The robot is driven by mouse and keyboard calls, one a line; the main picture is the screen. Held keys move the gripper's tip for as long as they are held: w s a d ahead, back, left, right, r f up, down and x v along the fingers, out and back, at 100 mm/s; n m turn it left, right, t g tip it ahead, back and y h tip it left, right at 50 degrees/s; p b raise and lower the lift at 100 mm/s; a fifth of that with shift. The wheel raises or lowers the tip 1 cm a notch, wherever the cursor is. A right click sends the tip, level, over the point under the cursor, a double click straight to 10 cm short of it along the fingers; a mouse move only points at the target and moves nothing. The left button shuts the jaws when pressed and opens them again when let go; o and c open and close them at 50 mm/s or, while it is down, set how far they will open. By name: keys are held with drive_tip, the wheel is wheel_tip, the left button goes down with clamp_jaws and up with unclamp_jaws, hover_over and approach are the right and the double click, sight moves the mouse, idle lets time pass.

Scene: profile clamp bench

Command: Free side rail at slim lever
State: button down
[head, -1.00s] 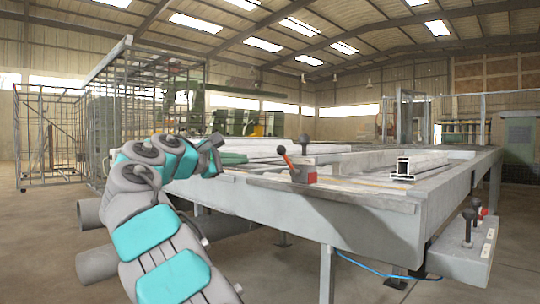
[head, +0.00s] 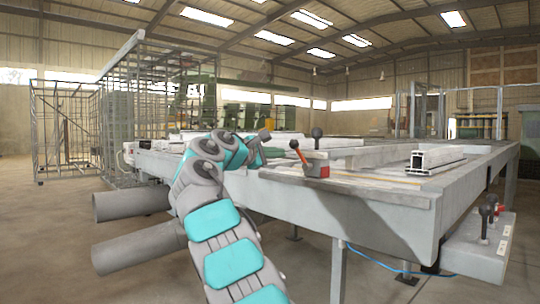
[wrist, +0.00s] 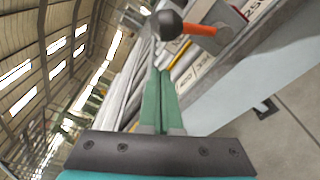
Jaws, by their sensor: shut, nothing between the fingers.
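A clamp with a red and grey body (head: 317,168) sits on the near edge of the bench. It carries an orange lever (head: 300,155) with a black knob and a dark upright lever (head: 317,143) with a round knob. I cannot tell for sure which is the slim lever. My gripper (head: 264,140) is shut and empty, just left of the clamp, apart from both levers. In the wrist view its green fingers (wrist: 159,85) point toward a black ball knob and an orange lever (wrist: 202,30). A pale profile rail (head: 436,160) lies on the bench top, right of the clamp.
The long grey bench (head: 375,205) fills the middle and right. A control box (head: 482,252) with dark levers hangs at its right front corner. Large grey pipes (head: 130,203) lie at the left below bench height. A wire cage (head: 150,110) stands behind. The left floor is open.

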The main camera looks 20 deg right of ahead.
sight(290, 145)
drive_tip(key=s, duration=0.1)
drive_tip(key=s+r, duration=0.1)
drive_tip(key=s+b, duration=0.1)
drive_tip(key=shift+s+d+r, duration=0.1)
drive_tip(key=shift+r, duration=0.15)
drive_tip(key=shift+s+r, duration=0.1)
drive_tip(key=shift+r, duration=0.1)
idle(0.4)
drive_tip(key=shift+s+d+m+p, duration=0.1)
drive_tip(key=shift+s+m+p, duration=0.1)
drive_tip(key=shift+m+p, duration=0.4)
drive_tip(key=shift+s+r, duration=0.1)
drive_tip(key=shift+r, duration=0.1)
drive_tip(key=m, duration=0.1)
drive_tip(key=s+m+b, duration=0.1)
drive_tip(key=m, duration=0.1)
drive_tip(key=shift+s+d+r+t, duration=0.1)
drive_tip(key=shift+s+d+t, duration=0.1)
drive_tip(key=shift+d+t, duration=0.1)
drive_tip(key=shift+s+d+r+m+h+b, duration=0.2)
drive_tip(key=shift+s+m+b, duration=0.3)
drive_tip(key=shift+m+b, duration=0.4)
drive_tip(key=shift+s+d+r+m+h+b, duration=0.1)
drive_tip(key=shift+s+d+m+h+b, duration=0.1)
drive_tip(key=shift+s+m+b, duration=0.5)
drive_tip(key=shift+w+m, duration=0.15)
drive_tip(key=shift+m, duration=0.15)
